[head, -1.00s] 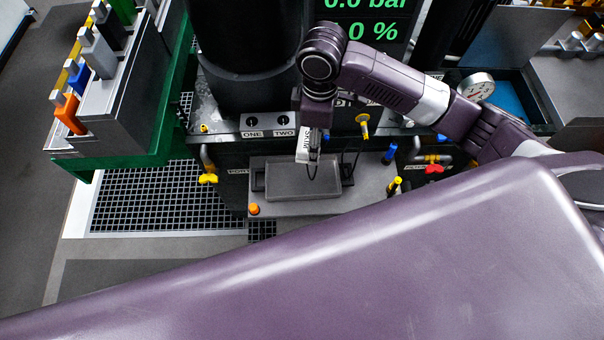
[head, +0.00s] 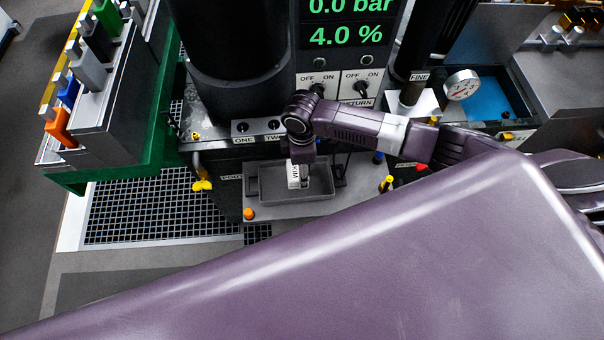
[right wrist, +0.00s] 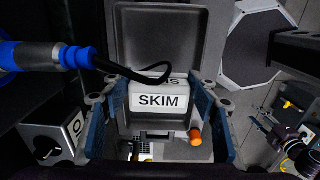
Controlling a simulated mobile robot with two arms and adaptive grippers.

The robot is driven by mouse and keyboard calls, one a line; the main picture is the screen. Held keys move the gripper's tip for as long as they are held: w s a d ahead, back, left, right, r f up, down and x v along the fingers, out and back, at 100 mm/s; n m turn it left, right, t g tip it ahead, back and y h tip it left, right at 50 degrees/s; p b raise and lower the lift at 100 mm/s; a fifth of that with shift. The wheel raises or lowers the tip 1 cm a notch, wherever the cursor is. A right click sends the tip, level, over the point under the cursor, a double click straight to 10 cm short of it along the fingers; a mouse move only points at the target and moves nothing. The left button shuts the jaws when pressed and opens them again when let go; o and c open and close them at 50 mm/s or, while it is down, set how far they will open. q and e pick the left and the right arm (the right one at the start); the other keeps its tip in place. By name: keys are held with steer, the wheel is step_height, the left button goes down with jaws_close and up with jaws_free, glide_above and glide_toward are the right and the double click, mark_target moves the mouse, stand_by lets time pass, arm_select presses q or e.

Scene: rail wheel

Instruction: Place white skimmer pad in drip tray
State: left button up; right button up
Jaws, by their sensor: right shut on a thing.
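The white skimmer pad (head: 293,174), marked SKIM, is upright in my right gripper (head: 301,178). In the head view it overlaps the middle of the dark grey drip tray (head: 262,186); I cannot tell whether it touches the tray floor. In the right wrist view the pad (right wrist: 158,98) is between the two blue-grey fingers of my right gripper (right wrist: 158,112), with the dark tray (right wrist: 190,35) behind it. My left gripper is not in view.
An orange knob (head: 249,214) is at the tray's front left, and a yellow valve handle (head: 202,185) is to its left. A yellow-topped peg (head: 386,183) is to the right. A blue-banded hose (right wrist: 75,57) crosses close to the gripper in the wrist view.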

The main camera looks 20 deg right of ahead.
step_height(320, 180, down, 4)
steer(key=shift+f, duration=0.1)
stand_by(0.4)
steer(key=shift+f, duration=0.15)
steer(key=o, duration=0.8)
steer(key=shift+c, duration=0.2)
steer(key=shift+r, duration=0.25)
step_height(320, 180, up, 12)
steer(key=shift+b, duration=0.5)
